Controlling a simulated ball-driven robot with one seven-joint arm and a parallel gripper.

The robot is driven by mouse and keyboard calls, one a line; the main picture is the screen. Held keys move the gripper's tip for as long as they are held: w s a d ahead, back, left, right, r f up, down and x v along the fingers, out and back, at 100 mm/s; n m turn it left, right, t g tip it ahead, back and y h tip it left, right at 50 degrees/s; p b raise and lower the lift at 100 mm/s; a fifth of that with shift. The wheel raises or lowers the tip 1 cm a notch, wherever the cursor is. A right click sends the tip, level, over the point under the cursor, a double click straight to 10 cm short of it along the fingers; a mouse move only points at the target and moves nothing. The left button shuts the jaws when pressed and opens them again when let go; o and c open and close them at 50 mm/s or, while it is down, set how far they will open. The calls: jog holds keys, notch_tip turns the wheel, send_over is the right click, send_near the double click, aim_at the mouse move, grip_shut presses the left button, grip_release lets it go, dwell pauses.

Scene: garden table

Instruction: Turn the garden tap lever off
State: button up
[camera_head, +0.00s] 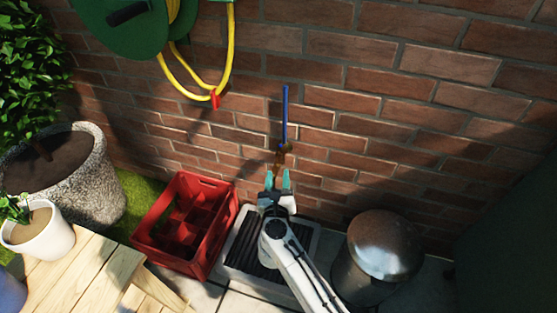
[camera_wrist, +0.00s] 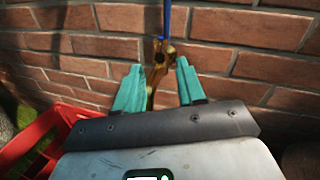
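The blue tap lever (camera_head: 286,117) stands upright above the brass tap (camera_head: 281,153) on the brick wall. In the wrist view the lower part of the lever (camera_wrist: 167,20) shows at the top, above the brass tap body (camera_wrist: 157,62). My gripper (camera_head: 278,175) is open, with teal fingertips apart and nothing between them that they touch. It is just below and in front of the tap. In the wrist view my gripper (camera_wrist: 158,75) has a finger on either side of the tap's line of sight. The lever's upper end is out of the wrist view.
A red crate (camera_head: 147,243) stands left of a grated drain tray (camera_head: 312,243) below the tap. A round metal bin (camera_head: 384,245) stands to the right. A green hose reel (camera_head: 118,45) with yellow hose hangs upper left. A wooden table (camera_head: 75,270) is at lower left.

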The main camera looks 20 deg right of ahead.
aim_at(280, 149)
jog(key=b+x, duration=0.2)
jog(key=x, duration=0.6)
jog(key=shift+c, duration=0.4)
grip_shut()
